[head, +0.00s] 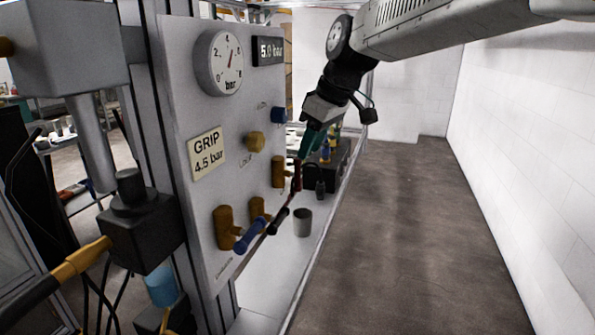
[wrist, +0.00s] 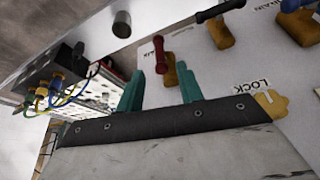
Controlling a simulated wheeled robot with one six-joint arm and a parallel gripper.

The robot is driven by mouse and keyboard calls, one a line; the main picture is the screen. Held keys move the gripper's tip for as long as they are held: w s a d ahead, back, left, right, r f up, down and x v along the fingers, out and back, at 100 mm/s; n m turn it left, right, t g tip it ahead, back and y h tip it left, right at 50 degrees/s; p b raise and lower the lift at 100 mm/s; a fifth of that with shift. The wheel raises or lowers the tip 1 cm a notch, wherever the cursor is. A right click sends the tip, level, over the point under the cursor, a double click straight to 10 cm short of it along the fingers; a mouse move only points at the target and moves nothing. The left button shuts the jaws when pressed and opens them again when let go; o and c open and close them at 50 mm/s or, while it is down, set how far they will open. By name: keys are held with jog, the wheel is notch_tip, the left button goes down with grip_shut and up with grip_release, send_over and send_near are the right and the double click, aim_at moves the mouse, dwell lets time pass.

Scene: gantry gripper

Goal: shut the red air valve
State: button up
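The red air valve has a brass body (head: 278,172) on the grey panel and a red lever (head: 297,177). In the wrist view the red lever (wrist: 160,55) points up the picture from its brass body (wrist: 171,76). My gripper (head: 304,155) is at the lever in the head view. In the wrist view its two teal fingers (wrist: 159,78) are spread apart, with the lever in line with the gap between their tips. I see no finger closed on it; whether one touches it I cannot tell.
A black lever (head: 278,221) and a blue lever (head: 248,236) are on neighbouring brass valves. A yellow LOCK knob (head: 254,142), a blue knob (head: 279,114), a gauge (head: 220,63) and a 5.0 bar display (head: 268,51) are above. A grey cup (head: 303,222) stands below. Floor at right is clear.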

aim_at(301, 161)
jog(key=x, duration=0.8)
jog(key=shift+w+a+r, duration=0.1)
jog(key=shift+w+a, duration=0.05)
jog(key=shift+a, duration=0.05)
grip_shut()
